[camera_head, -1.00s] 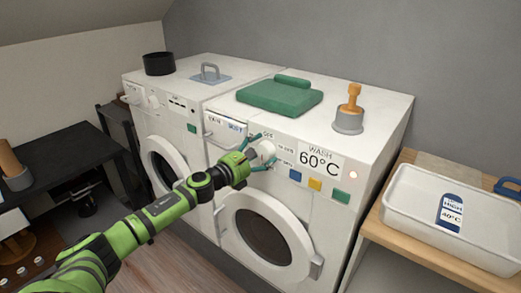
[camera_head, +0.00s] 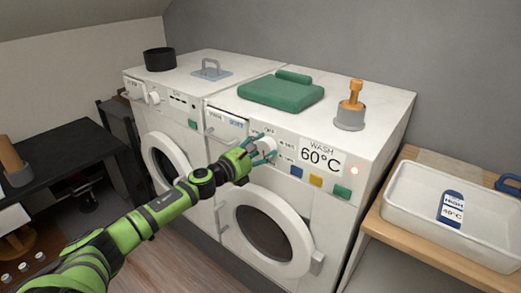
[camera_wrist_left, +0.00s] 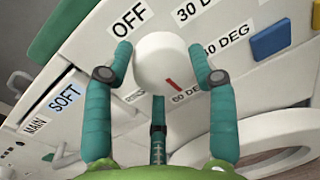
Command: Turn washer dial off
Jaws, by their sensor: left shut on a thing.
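The washer (camera_head: 330,190) is the white machine on the right, with a panel reading "WASH 60°C". Its round white dial (camera_head: 264,143) is partly hidden by my left gripper (camera_head: 262,148). In the left wrist view, the dial (camera_wrist_left: 163,60) sits between the green fingers of my left gripper (camera_wrist_left: 160,51), which are shut on its two sides. The dial's red mark points down and slightly right, toward the "60 DEG" label. The "OFF" label (camera_wrist_left: 129,18) is at the dial's upper left. My right gripper is not in view.
The washer's round door (camera_head: 265,233) is below. A second white machine (camera_head: 160,115) stands to the left. A white tub (camera_head: 400,215) rests on a wooden table at right.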

